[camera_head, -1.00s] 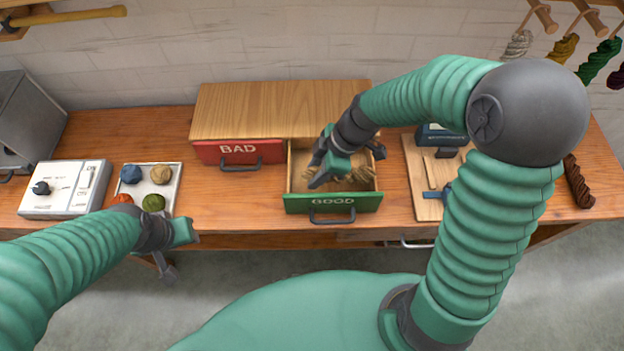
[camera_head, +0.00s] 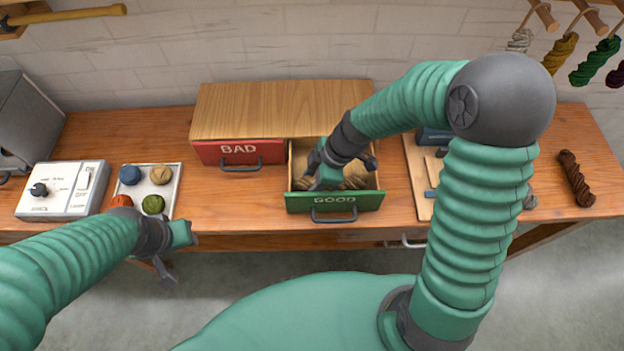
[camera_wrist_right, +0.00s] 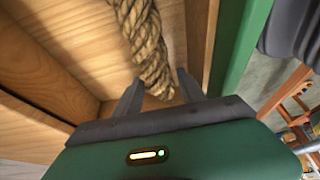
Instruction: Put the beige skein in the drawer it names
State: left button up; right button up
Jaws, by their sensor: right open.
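The beige skein (camera_head: 354,181) lies in the pulled-out green drawer marked GOOD (camera_head: 362,201), partly hidden by my right gripper. My right gripper (camera_head: 342,178) reaches down into this drawer. In the right wrist view the skein (camera_wrist_right: 143,38) is a twisted rope on the wooden drawer floor. One end of it lies between the tips of the open right fingers (camera_wrist_right: 160,82); I cannot tell if they touch it. The red drawer marked BAD (camera_head: 240,153) is shut. My left gripper (camera_head: 176,252) is open and empty in front of the bench edge.
A tray (camera_head: 178,185) with several coloured balls and a white control box (camera_head: 62,188) stand at left. A wooden board (camera_head: 424,205) lies right of the drawer. A brown skein (camera_head: 575,178) lies at far right. Several skeins hang on pegs above.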

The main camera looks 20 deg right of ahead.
jog(key=p+v, duration=0.1)
jog(key=v, duration=1.1)
jog(key=shift+a, duration=0.15)
